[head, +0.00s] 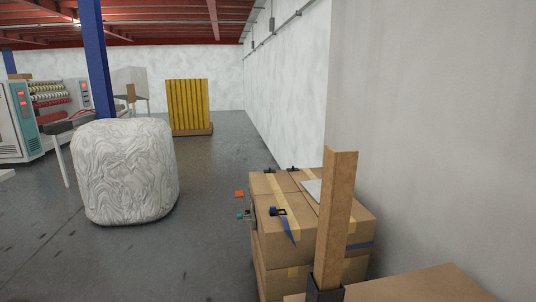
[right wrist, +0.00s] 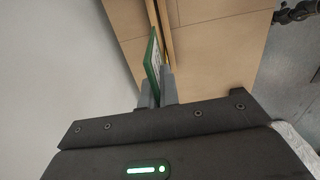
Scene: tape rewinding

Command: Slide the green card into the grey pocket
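In the right wrist view a thin card (right wrist: 154,62) with a green edge and a pale face stands nearly edge-on between the two grey fingers of my right gripper (right wrist: 158,88). The fingers are close together on its lower end, and its far part reaches past them beside brown cardboard. I cannot pick out the grey pocket with certainty. In the head view a pale grey flat piece (head: 312,188) lies on top of the stacked boxes, partly behind an upright brown post. I cannot make out either gripper in the head view.
A large pale marbled block (head: 123,170) stands left, with open floor (head: 212,240) between.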

